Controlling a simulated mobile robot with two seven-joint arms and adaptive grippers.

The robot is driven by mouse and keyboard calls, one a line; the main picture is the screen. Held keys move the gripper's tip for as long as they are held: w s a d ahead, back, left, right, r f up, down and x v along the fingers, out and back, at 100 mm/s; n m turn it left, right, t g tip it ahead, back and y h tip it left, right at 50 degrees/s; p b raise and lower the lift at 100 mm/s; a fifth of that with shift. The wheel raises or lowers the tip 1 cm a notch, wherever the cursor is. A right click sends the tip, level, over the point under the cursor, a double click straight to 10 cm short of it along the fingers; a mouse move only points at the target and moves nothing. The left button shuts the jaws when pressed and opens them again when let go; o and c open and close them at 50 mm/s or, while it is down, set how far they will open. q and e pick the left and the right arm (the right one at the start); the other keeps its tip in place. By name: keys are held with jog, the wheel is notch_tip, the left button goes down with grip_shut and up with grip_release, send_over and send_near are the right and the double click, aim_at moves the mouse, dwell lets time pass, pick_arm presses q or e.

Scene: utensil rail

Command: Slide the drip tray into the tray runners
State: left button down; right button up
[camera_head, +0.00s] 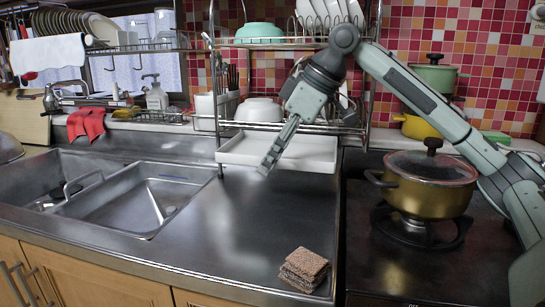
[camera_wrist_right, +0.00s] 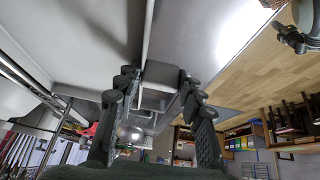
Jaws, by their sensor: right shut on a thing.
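The drip tray (camera_head: 310,162), white and shallow, sits level under the lower shelf of the wire dish rack (camera_head: 300,128), above the steel counter. Its front wall faces me. The tray runners cannot be made out. My right gripper (camera_head: 268,164) reaches down from the upper right to the front of the tray and covers part of it. In the right wrist view, the two dark fingers (camera_wrist_right: 158,92) are closed in on the tray's edge, with a pale rim line running up between them. The exact contact is hard to see. My left gripper is in no view.
A gold pot (camera_head: 430,185) with a glass lid stands on the stove at the right, below my right arm. A brown sponge stack (camera_head: 304,268) lies at the counter's front. The sink (camera_head: 150,195) is at the left. The middle counter is clear.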

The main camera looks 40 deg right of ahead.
aim_at(288, 147)
jog(key=shift+w+d, duration=1.2)
jog(key=shift+d, duration=0.2)
jog(key=shift+w+d, duration=1.2)
jog(key=shift+d, duration=0.2)
jog(key=shift+w+d, duration=0.2)
jog(key=shift+d, duration=0.05)
jog(key=shift+w+d+r, duration=0.1)
jog(key=shift+w+d, duration=1)
jog(key=shift+d, duration=0.2)
jog(key=shift+w+d, duration=1.05)
jog(key=shift+d, duration=0.2)
jog(key=shift+c, duration=0.2)
jog(key=shift+o, duration=0.2)
jog(key=shift+a, duration=0.1)
